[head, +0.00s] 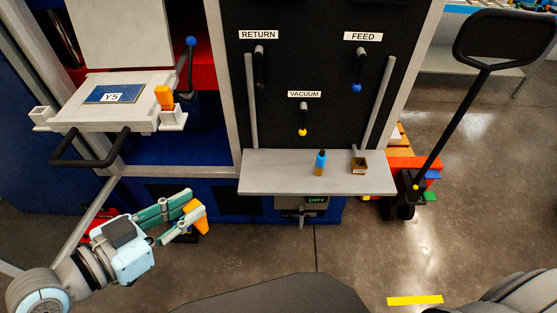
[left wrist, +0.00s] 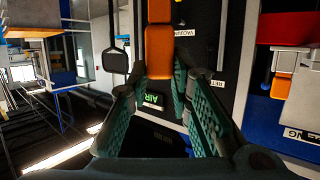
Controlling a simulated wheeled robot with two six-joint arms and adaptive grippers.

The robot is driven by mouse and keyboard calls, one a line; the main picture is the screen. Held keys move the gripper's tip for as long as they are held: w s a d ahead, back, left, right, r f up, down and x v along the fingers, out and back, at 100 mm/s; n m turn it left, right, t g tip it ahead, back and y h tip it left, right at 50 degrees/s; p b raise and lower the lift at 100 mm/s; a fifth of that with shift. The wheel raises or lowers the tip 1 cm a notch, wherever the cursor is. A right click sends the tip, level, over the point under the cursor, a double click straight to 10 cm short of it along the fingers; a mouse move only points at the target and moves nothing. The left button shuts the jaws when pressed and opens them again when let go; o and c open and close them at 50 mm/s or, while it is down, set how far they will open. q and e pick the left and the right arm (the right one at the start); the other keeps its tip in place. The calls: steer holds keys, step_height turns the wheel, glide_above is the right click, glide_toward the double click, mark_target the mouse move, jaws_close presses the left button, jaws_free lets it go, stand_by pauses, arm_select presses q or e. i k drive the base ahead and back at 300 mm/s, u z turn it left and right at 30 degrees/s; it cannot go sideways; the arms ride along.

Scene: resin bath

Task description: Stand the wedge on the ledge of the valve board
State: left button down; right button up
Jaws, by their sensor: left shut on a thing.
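My left gripper (head: 186,210) is shut on an orange wedge (head: 198,216), left of and lower in the picture than the ledge. In the left wrist view the wedge (left wrist: 160,50) sticks out beyond the two green-padded fingers (left wrist: 160,78). The valve board (head: 325,75) is black, with RETURN, FEED and VACUUM labels and three valve handles. Its grey ledge (head: 265,174) carries a blue bottle (head: 320,163) and a small brown box (head: 358,166). The left part of the ledge is bare. My right gripper is out of view.
A pale machine plate marked Y5 (head: 84,106) with a black bar handle (head: 92,154) stands at the left, another orange piece (head: 164,97) on it. A pallet jack handle (head: 455,110) rises at the right.

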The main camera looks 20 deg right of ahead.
mark_target(256, 173)
steer(key=k, duration=1.15)
steer(key=z, duration=0.75)
steer(key=i, duration=1.1)
steer(key=z, duration=0.45)
